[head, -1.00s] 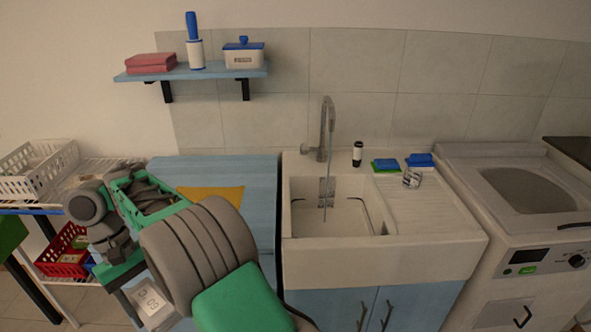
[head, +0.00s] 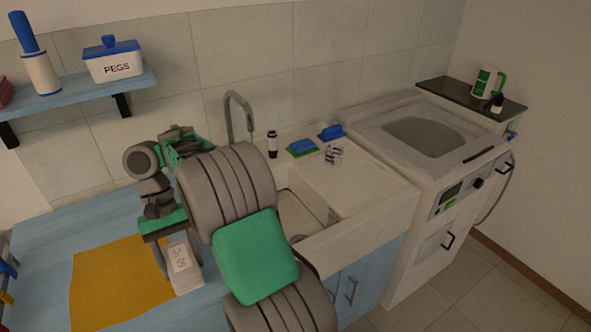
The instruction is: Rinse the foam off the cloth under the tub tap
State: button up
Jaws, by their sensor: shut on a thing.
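A yellow-orange cloth (head: 112,290) lies flat on the blue worktop at the lower left; I see no clear foam on it. My gripper (head: 168,243) points down just right of the cloth. It is shut on a white box (head: 183,268) with dark lettering that I cannot read surely. I cannot tell whether the box touches the worktop. The tub tap (head: 232,105), a tall grey curved spout, stands behind my arm, its lower part hidden. The white tub (head: 305,212) is right of the arm, which covers much of its basin.
A black-and-white bottle (head: 272,145), green-blue sponges (head: 302,147), a blue brush-like item (head: 331,132) and a clear glass (head: 334,155) stand by the tub.

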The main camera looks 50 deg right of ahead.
aim_at(190, 247)
jog(key=d+m, duration=0.1)
jog(key=d+m+y+p, duration=0.1)
jog(key=d+m, duration=0.1)
jog(key=shift+w+d+r+y, duration=0.1)
jog(key=shift+w+r+y, duration=0.05)
jog(key=shift+w+y, duration=0.2)
jog(key=d+m+t+y+p, duration=0.1)
jog(key=d+m, duration=0.1)
jog(key=w+d+m+t+y+p, duration=0.1)
jog(key=d+m, duration=0.1)
jog(key=d+r+m+y+p, duration=0.1)
jog(key=d+m, duration=0.1)
jog(key=shift+w+d+m+t+p, duration=0.2)
jog(key=shift+d+m+t+p, duration=0.1)
jog(key=shift+m+t, duration=0.1)
jog(key=s+d+r+m+t+h+p, duration=0.1)
jog(key=s+d+r+m+t+p, duration=0.2)
jog(key=d+m, duration=0.4)
jog(key=s+d+r+m+t+h+p, duration=0.15)
jog(key=d+m+t, duration=0.3)
jog(key=d, duration=0.55)
jog(key=s+d+r+m+t+h+p, duration=0.1)
jog(key=d+m+t+h+p, duration=0.2)
jog(key=d+m, duration=0.4)
jog(key=w+d+f+n+t+y+b, duration=0.1)
jog(key=w+f+b, duration=0.2)
jog(key=w, duration=1.1)
jog(key=shift+b, duration=0.35)
